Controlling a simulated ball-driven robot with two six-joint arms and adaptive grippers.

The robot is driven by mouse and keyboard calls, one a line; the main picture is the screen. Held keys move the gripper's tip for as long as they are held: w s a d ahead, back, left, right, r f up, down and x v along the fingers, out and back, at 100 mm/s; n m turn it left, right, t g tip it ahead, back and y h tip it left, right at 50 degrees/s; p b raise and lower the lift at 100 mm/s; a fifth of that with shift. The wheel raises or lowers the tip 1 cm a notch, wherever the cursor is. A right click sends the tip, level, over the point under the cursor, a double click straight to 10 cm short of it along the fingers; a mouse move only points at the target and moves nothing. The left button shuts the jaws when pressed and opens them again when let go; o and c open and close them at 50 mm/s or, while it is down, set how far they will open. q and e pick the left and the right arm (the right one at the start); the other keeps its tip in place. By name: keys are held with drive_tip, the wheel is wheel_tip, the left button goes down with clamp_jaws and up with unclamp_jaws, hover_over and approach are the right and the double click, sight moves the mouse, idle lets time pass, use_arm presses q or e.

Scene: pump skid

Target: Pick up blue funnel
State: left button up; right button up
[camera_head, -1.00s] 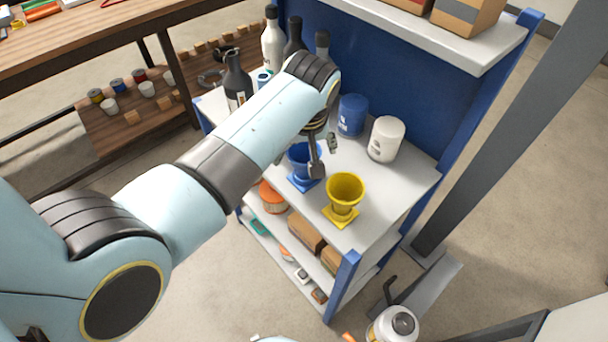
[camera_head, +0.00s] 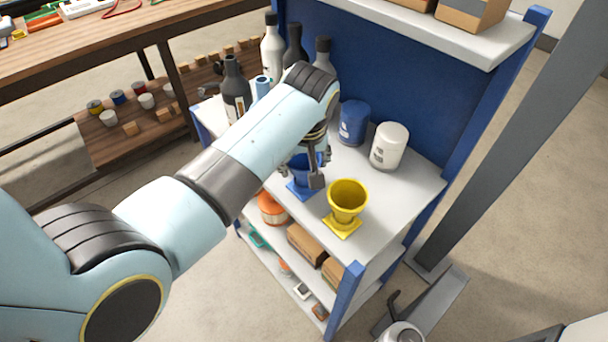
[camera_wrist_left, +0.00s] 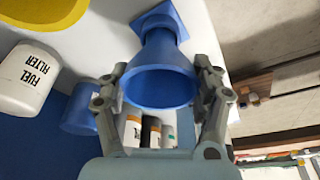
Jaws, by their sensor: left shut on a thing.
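The blue funnel (camera_head: 299,188) stands on the top shelf (camera_head: 392,196) of the blue-framed rack, mostly hidden in the head view by my left gripper (camera_head: 303,176). In the left wrist view the blue funnel (camera_wrist_left: 160,78) shows its wide round mouth toward the camera and its square base beyond. My left gripper (camera_wrist_left: 160,88) has one finger on each side of the funnel's rim and is shut on it. I cannot tell whether the base is off the shelf. My right gripper is not in view.
A yellow funnel (camera_head: 347,201) stands close to the right of the blue one. A white filter (camera_head: 389,147) and a blue filter (camera_head: 353,123) stand behind. Dark bottles (camera_head: 235,92) stand at the left. An upper shelf (camera_head: 440,32) overhangs the back.

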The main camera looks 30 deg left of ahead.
use_arm(q)
wheel_tip(320, 180, up, 10)
drive_tip(key=shift+f, duration=0.1)
idle(0.6)
